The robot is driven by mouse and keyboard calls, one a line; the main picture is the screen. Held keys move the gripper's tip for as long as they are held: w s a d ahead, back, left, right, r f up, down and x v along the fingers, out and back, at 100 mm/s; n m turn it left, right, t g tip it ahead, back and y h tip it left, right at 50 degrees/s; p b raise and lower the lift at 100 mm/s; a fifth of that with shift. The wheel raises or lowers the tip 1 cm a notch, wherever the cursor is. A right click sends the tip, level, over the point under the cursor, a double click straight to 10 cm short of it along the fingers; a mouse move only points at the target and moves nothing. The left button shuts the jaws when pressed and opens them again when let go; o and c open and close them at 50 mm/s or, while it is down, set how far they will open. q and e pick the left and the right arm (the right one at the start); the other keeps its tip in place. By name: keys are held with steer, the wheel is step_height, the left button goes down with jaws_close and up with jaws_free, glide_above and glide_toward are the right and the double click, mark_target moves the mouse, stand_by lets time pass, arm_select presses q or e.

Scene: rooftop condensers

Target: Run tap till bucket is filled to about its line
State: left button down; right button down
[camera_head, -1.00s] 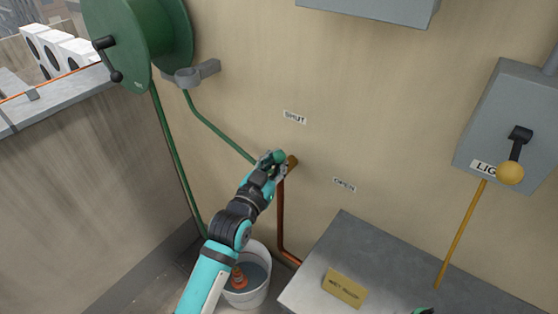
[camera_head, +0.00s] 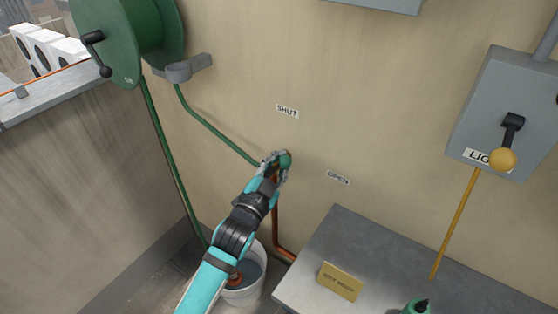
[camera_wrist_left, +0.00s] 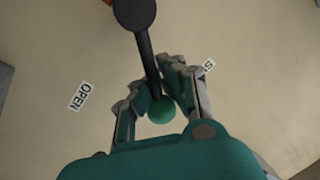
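My left gripper (camera_head: 275,166) is at the tap on the wall, its fingers closed around the tap lever's green ball knob (camera_head: 285,160). In the left wrist view the dark lever (camera_wrist_left: 146,55) runs down between the fingers to the green knob (camera_wrist_left: 161,112). The knob stands between the "SHUT" label (camera_head: 287,111) and the "OPEN" label (camera_head: 338,178). The white bucket (camera_head: 244,297) stands on the floor below, with an orange object (camera_head: 235,281) in it, partly behind my arm. The spout, any water stream and the bucket's line cannot be made out.
A green hose (camera_head: 215,132) runs from the reel (camera_head: 115,40). A grey switch box (camera_head: 510,110) hangs at right.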

arm_select(q)
steer(key=shift+r, duration=0.45)
steer(key=c, duration=1.4)
jaws_free()
steer(key=shift+s+a+r, duration=0.1)
steer(key=shift+s+a, duration=0.05)
steer(key=shift+s, duration=0.05)
steer(key=o, duration=0.4)
steer(key=shift+s, duration=0.2)
steer(key=shift+s+f, duration=0.1)
steer(key=shift+f, duration=0.2)
steer(key=r+v, duration=0.1)
steer(key=v, duration=1)
steer(key=shift+s+f, duration=0.35)
steer(key=shift+f, duration=0.15)
